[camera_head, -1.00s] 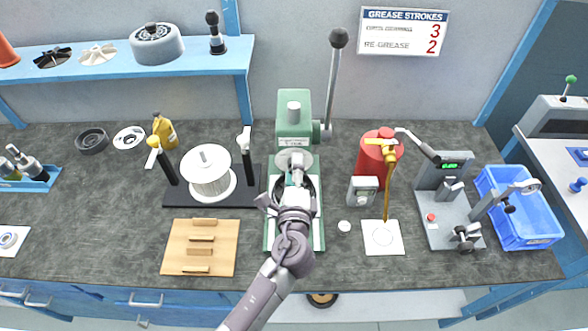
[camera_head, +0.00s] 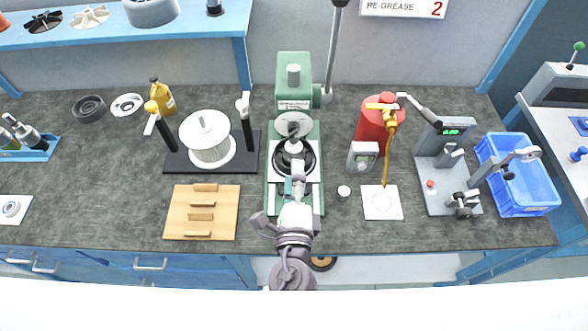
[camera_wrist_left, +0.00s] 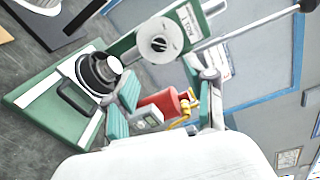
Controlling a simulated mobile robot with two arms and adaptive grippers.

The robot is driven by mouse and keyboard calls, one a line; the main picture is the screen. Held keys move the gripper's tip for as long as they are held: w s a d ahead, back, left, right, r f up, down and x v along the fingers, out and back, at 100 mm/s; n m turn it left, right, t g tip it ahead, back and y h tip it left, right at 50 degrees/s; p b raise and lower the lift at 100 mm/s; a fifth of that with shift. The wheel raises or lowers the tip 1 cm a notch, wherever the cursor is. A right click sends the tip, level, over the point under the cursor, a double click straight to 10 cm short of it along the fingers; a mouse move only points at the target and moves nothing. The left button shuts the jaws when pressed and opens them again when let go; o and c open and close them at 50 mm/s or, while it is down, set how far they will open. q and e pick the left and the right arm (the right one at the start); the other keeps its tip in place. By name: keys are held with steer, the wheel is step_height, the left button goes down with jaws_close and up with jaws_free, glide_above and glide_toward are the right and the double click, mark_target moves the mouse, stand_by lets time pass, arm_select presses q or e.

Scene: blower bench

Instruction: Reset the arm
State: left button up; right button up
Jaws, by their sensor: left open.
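My left gripper (camera_head: 292,190) is open and empty, over the front part of the green arbor press (camera_head: 295,95). Its arm comes up from the bottom edge, and teal pads show on its fingers. A black round part (camera_head: 309,160) with a white top sits on the press base, just beyond the gripper. In the left wrist view the black part (camera_wrist_left: 92,78) stands on the press base below the round ram (camera_wrist_left: 160,40), apart from my fingers. My right gripper is not in view.
A wooden block tray (camera_head: 180,215) and a white spool (camera_head: 207,150) are left of the press. A gauge (camera_head: 363,157), a red canister (camera_head: 371,130), a white pad (camera_head: 382,214) and a blue crate (camera_head: 525,210) are on the right. The front bench strip is mostly clear.

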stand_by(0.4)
arm_select(q)
steer(key=s+a+f+n+g+y, duration=0.2)
steer(key=a+f+n+g, duration=0.3)
steer(key=a, duration=0.4)
steer(key=s+a+f+n+g+y, duration=0.2)
steer(key=a+f+n+g, duration=0.1)
steer(key=a+n, duration=0.45)
steer(key=s+a+f+n+g+h, duration=0.1)
steer(key=s+a+n+g+h, duration=0.15)
steer(key=s, duration=0.35)
steer(key=s+a+f+n+g+h, duration=0.1)
steer(key=s+a+n+g+h, duration=0.1)
steer(key=s+n+g, duration=0.3)
step_height(320, 180, down, 30)
steer(key=s+m+b, duration=0.1)
steer(key=s+b, duration=0.1)
steer(key=b, duration=0.2)
steer(key=s+a+f+b, duration=0.2)
steer(key=s+f, duration=1.4)
steer(key=f, duration=0.1)
steer(key=shift+s+a+f+m+g, duration=0.25)
steer(key=shift+f+m+g, duration=0.1)
steer(key=shift+g, duration=0.1)
